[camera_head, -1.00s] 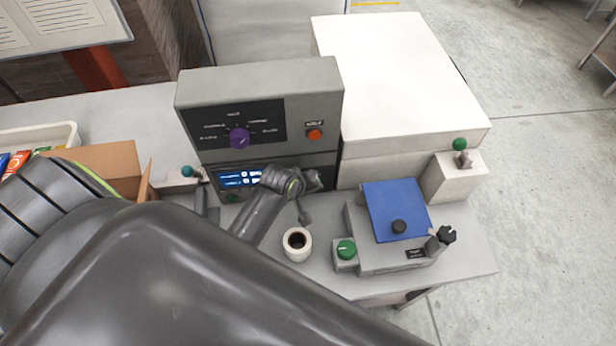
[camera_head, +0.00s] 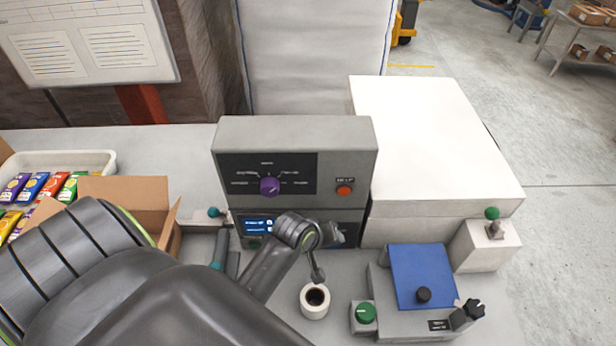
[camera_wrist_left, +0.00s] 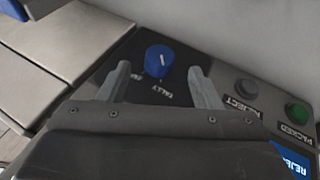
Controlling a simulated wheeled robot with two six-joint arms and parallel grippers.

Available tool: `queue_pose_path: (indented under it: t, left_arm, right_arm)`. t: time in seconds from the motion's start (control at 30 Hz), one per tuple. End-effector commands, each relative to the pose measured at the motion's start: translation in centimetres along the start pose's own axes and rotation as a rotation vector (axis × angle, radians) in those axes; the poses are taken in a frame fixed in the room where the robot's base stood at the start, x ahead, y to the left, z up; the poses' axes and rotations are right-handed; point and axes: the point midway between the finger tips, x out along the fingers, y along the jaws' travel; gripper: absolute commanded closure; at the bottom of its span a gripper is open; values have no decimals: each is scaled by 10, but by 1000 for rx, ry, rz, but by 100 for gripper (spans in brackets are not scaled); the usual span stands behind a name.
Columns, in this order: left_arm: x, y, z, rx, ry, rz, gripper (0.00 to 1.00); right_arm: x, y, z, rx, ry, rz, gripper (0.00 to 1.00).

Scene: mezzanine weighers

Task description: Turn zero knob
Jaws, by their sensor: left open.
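In the left wrist view a blue knob (camera_wrist_left: 158,61) with a white pointer line stands on a dark panel, by the word TALLY. My left gripper (camera_wrist_left: 156,70) is open, with one finger on each side of the knob; I cannot tell if they touch it. In the head view my left gripper reaches the lower front of the grey console (camera_head: 293,133) and hides that knob. A black knob (camera_head: 474,307) sits on the right side of the blue-topped scale (camera_head: 422,275). No label reading zero is legible. My right gripper is not in view.
The console has a purple selector (camera_head: 270,187) and a red button (camera_head: 344,191). A cup (camera_head: 315,302) and a green knob (camera_head: 365,313) stand in front. The wrist view shows a grey reject button (camera_wrist_left: 245,87) and a green packed button (camera_wrist_left: 297,112).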

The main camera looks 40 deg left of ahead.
Motion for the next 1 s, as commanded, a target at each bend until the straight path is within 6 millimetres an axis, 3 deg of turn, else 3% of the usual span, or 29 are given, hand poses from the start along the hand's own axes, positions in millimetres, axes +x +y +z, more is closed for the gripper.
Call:
queue_pose_path:
  t: [0.6,0.8,1.0]
  left_arm:
    - [-103,0,0,1,3,1,42]
    - [-121,0,0,0,0,0,42]
    - [-125,0,0,0,0,0,42]
  right_arm:
    - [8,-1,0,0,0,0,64]
    - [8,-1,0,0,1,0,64]
    - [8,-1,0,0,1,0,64]
